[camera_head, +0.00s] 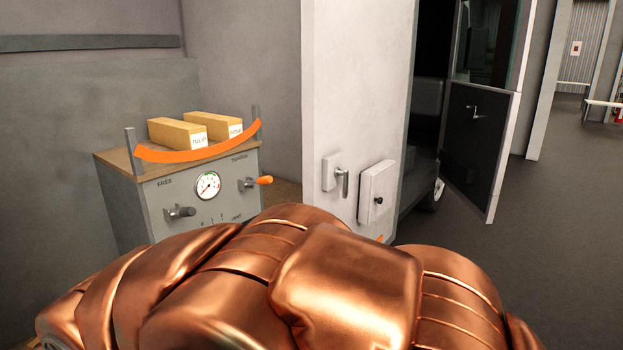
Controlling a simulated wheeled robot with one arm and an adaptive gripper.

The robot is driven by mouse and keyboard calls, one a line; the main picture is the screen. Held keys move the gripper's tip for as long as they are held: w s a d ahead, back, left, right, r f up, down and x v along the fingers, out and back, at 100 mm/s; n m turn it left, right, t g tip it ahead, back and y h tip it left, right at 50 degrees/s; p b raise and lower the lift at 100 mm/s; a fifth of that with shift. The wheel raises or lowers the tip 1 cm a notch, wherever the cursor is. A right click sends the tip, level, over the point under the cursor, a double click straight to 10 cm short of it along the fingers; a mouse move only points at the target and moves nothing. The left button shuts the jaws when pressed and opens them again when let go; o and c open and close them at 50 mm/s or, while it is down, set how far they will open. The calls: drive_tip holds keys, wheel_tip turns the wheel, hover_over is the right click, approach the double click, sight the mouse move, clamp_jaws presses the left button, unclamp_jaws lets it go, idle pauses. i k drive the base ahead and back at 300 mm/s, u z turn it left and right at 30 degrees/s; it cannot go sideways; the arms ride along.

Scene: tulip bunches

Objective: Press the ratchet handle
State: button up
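A grey cabinet (157,197) with a wooden top stands at the left. On its front face, an orange-tipped handle (264,181) sticks out at the right, below a small label. A dark grey knob or lever (180,213) sticks out at the left, below the label "FREE". I cannot tell for certain which of the two is the ratchet handle. A round white gauge (208,186) sits between them. An orange strap (200,152) sags between two grey posts above the top. My gripper is not in view; my copper-coloured arm fills the bottom and hides the cabinet's lower right.
Two yellow labelled blocks (177,134) lie on the cabinet top behind the strap. A white panel (355,70) with a lever handle and a small box (377,191) stands right of the cabinet. A dark door (466,140) hangs open beyond it. Floor at right is clear.

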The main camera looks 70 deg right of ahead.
sight(266, 180)
drive_tip(key=z, duration=1.95)
drive_tip(key=k, duration=0.65)
drive_tip(key=u, duration=0.7)
drive_tip(key=i, duration=1.1)
drive_tip(key=z, duration=0.2)
